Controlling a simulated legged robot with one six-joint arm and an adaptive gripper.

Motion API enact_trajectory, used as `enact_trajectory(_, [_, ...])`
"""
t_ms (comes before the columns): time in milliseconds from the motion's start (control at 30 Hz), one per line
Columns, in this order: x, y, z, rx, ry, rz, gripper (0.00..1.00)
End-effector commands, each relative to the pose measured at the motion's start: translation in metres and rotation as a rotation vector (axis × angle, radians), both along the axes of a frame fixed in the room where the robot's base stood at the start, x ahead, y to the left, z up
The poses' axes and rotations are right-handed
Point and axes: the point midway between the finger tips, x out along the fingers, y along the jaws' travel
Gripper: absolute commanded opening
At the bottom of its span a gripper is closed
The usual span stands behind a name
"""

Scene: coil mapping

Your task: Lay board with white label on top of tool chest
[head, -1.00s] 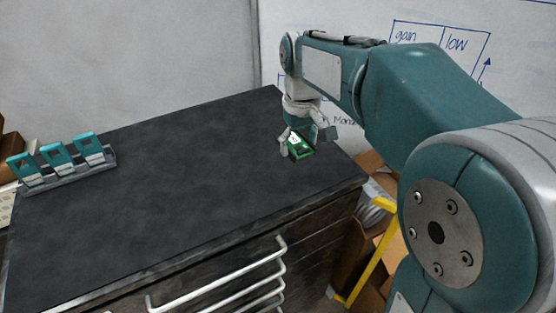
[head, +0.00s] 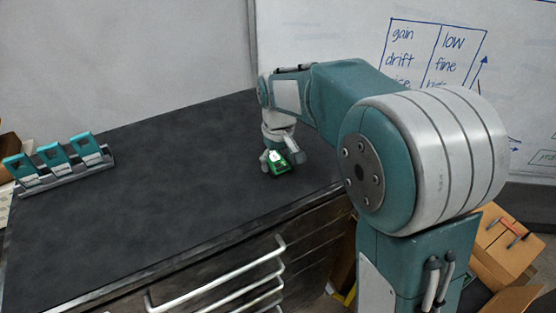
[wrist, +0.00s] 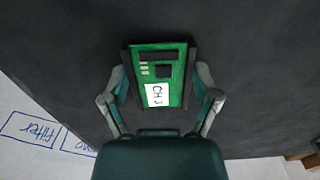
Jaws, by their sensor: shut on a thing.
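The green board with a white label (wrist: 172,72) is between the two fingers of my gripper (wrist: 161,85) in the wrist view, its label reading "CH 3". In the head view the board (head: 279,163) shows under my gripper (head: 281,158), over the right part of the tool chest's dark top (head: 170,180). My gripper is shut on the board. The board looks close above the top or on it; I cannot tell whether it touches. The dark top also fills most of the wrist view (wrist: 260,80).
A grey rack (head: 70,175) with teal-and-white devices (head: 53,155) stands at the top's left end. The middle of the top is bare. White drawer handles (head: 220,287) stick out at the front. Cardboard boxes (head: 500,245) stand on the right, and a whiteboard (head: 350,40) is behind.

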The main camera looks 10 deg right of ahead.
Motion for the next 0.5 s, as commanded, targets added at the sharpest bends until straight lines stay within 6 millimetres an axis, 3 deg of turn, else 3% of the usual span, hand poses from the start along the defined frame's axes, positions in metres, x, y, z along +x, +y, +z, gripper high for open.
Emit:
enact_trajectory(33, [0.0,-0.0001,-0.0017,0.0,0.001,0.0,0.35])
enact_trajectory(67, [0.0001,-0.0002,-0.0018,0.0,0.001,0.0,0.88])
enact_trajectory(100, [0.0002,-0.0001,-0.0016,0.0,0.001,0.0,1.0])
enact_trajectory(500, [0.0002,-0.0001,-0.0008,0.0,0.0,0.0,1.0])
